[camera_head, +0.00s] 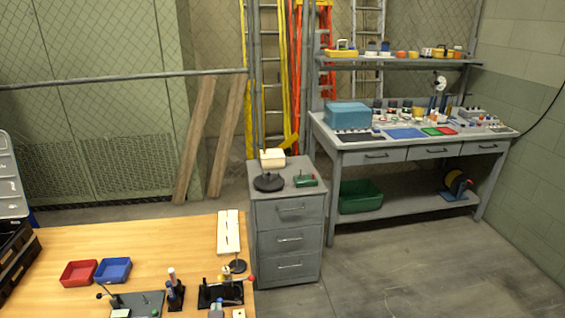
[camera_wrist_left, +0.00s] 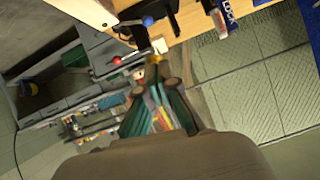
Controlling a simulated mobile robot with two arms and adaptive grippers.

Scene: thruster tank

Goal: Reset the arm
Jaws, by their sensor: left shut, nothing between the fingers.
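My left gripper (camera_wrist_left: 156,92) shows in the left wrist view with its fingers together and nothing between them. It is in the open air, and the bench and floor lie beyond it. In the head view I cannot clearly make out the gripper; small parts crowd the bottom edge there. My right gripper is in neither view.
A wooden table (camera_head: 150,243) holds a red tray (camera_head: 79,273), a blue tray (camera_head: 113,270) and small fixtures along its front. A grey drawer cabinet (camera_head: 288,240) stands beside it. A loaded workbench (camera_head: 375,155) stands behind right. The floor (camera_head: 420,262) at right is clear.

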